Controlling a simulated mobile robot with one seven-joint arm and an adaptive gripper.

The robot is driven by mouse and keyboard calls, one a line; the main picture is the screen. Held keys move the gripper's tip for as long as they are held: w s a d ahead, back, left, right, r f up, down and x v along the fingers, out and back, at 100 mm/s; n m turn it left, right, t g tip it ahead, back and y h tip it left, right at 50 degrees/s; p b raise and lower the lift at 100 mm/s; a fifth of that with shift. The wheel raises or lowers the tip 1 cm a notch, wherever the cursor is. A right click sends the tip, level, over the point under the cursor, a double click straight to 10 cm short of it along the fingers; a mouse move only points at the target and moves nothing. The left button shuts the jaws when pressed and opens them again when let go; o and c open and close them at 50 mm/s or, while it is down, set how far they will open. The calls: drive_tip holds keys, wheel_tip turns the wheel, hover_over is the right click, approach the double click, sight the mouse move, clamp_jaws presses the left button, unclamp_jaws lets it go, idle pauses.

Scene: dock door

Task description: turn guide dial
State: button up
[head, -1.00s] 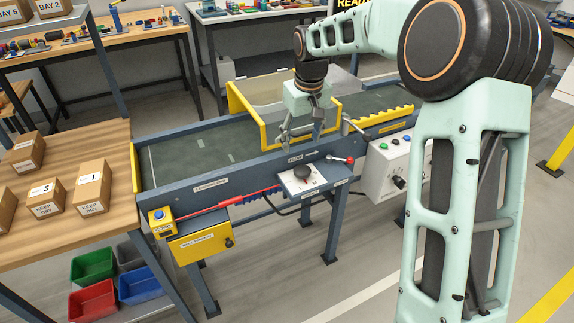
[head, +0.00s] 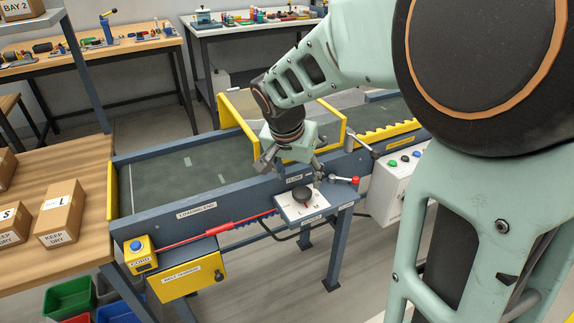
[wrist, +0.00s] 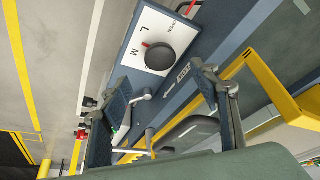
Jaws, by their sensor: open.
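The guide dial is a black round knob (head: 302,194) on a white plate (head: 289,212) fixed to the conveyor's front side. In the wrist view the knob (wrist: 159,58) has a red mark at its rim, and the plate (wrist: 140,22) carries the letters L and M and a small word. My gripper (head: 292,168) is open and empty, just above and behind the dial in the head view. I see no contact with the knob.
A red-tipped lever (head: 344,180) sits just right of the dial. A yellow frame (head: 239,122) stands over the conveyor belt (head: 160,185) behind my gripper. A white button box (head: 398,185) is farther right. A yellow box with a blue button (head: 140,254) is at the left end.

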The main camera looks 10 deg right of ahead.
sight(302, 191)
drive_tip(key=b+x, duration=0.1)
drive_tip(key=x, duration=0.7)
drive_tip(key=shift+b, duration=0.3)
drive_tip(key=shift+c, duration=0.2)
drive_tip(key=c, duration=1.1)
drive_tip(key=shift+r, duration=0.1)
